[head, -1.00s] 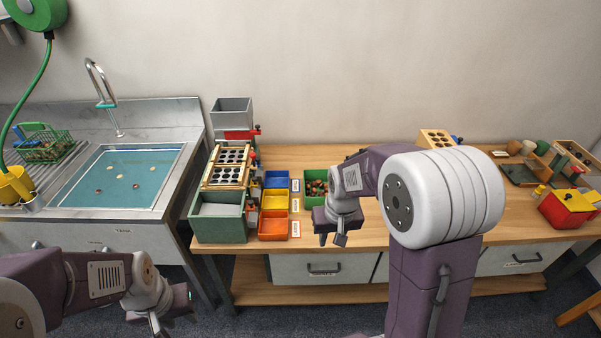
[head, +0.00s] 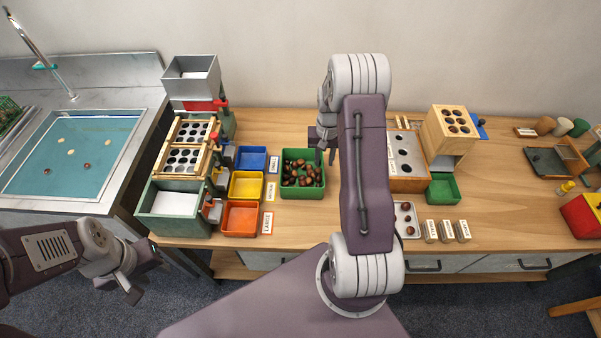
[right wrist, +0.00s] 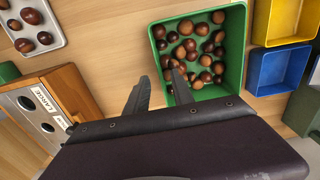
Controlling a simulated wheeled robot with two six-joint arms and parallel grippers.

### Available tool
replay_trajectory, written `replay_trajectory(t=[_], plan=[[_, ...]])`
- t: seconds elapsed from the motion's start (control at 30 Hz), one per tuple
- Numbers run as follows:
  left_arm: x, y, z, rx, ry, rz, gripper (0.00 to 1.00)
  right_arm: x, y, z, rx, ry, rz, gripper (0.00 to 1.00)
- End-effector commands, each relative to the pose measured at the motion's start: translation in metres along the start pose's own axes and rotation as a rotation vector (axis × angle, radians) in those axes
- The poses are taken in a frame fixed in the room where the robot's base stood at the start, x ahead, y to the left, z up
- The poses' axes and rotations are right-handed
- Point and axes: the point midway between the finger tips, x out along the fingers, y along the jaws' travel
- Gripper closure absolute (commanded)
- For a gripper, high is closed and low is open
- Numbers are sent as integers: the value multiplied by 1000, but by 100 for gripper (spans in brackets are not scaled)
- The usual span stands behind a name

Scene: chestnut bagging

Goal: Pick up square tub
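A square green tub (head: 302,194) full of brown chestnuts stands on the bench, left of my right arm in the head view. The right wrist view shows the same tub (right wrist: 236,60) just beyond my right gripper (right wrist: 160,76). The right gripper is open and empty. One finger overlaps the tub's inside in that view, the other lies outside its near wall; contact cannot be told. In the head view the right gripper (head: 325,148) is partly hidden by its arm. My left gripper (head: 135,285) hangs low at the left, away from the tub; its opening is unclear.
Blue (head: 252,158), yellow (head: 246,185) and orange (head: 240,219) bins stand left of the tub, beside a sorting stand. A wooden box with holes (head: 405,160), a small empty green bin (head: 443,189) and a metal tray (head: 406,228) stand right. Bench in front is clear.

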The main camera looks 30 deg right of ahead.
Motion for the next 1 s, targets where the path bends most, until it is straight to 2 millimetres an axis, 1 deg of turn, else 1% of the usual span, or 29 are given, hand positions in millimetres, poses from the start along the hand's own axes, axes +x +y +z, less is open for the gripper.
replay_trajectory(t=[0.2, 0.3, 0.37, 0.43, 0.6, 0.7, 0.93, 0.97, 1.0], plan=[[-1, 0, 0, 0, 0, 0, 64, 32, 0, 1, -1, -3, 0, 71], [-1, 0, 0, 0, 0, 0, 64, 38, 0, 0, -1, -1, 0, 71], [-1, 0, 0, 0, 0, 0, 64, 39, 0, 0, -1, 0, 0, 71], [-2, 0, 0, 0, 0, 0, 64, 44, 0, 0, -1, -2, 0, 71], [-4, 0, -1, 0, 0, 0, 64, 76, 1, -2, -1, -3, 0, 71], [-4, 0, 0, 0, 0, 0, 64, 87, 0, -2, -1, -1, 0, 71], [-4, 0, 0, 0, 0, 0, 64, 90, 0, -2, -2, 0, 0, 71], [-4, 0, 0, 0, 0, 0, 64, 90, 0, -2, -2, 0, 0, 76], [-4, 0, 0, 0, 0, 0, 64, 90, 0, -2, -2, 0, 0, 88]])
